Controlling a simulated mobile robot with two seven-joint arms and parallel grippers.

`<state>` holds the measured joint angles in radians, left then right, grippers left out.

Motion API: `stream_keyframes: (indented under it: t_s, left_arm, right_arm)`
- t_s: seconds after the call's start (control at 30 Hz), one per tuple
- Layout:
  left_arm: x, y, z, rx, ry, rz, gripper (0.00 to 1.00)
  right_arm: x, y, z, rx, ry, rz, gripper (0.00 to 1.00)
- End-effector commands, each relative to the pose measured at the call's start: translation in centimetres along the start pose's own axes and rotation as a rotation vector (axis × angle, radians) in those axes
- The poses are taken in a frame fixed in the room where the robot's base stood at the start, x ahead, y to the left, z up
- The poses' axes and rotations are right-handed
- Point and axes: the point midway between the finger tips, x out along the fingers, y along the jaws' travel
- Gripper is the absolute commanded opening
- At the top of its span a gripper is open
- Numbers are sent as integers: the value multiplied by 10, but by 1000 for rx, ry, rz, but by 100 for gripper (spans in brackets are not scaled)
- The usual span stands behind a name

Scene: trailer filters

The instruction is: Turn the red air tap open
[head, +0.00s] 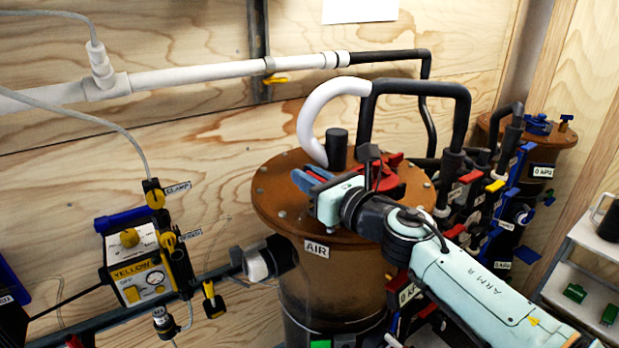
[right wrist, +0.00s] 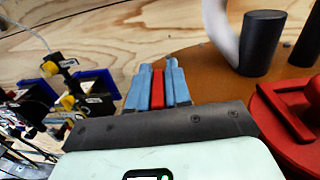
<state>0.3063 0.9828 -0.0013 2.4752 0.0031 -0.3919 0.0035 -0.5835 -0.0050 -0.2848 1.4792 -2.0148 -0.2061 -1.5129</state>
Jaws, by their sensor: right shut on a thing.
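My right gripper (head: 314,176) reaches over the lid of the brown filter housing labelled AIR (head: 316,248). In the right wrist view its blue fingers (right wrist: 158,88) are closed around a narrow red piece (right wrist: 157,90), which looks like the tap's red handle. My left gripper is not in view.
A black post (head: 337,149) and a white curved hose (head: 312,119) rise behind the gripper. A yellow-labelled box (head: 134,272) with clamps stands at left. Coloured valves (head: 484,197) and a second brown housing (head: 546,150) crowd the right.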

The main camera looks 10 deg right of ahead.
Motion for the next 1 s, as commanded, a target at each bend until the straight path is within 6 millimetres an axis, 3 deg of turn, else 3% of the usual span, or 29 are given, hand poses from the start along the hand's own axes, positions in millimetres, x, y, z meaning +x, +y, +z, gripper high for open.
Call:
stream_keyframes:
  t_s: [0.03,0.07,0.1,0.13,0.43,0.57,1.0]
  left_arm:
    - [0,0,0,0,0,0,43]
    - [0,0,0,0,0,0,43]
    - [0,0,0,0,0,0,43]
    - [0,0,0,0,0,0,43]
    - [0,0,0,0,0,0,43]
    - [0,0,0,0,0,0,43]
    - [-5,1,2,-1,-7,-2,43]
  right_arm:
    - [0,1,-2,0,4,2,0]
    - [0,1,-2,0,4,2,21]
    - [0,1,-2,0,4,2,34]
    - [0,1,-2,0,3,2,38]
    - [-1,0,0,1,1,1,38]
    - [-12,-1,0,2,0,0,38]
    - [-104,-1,0,0,1,-2,38]
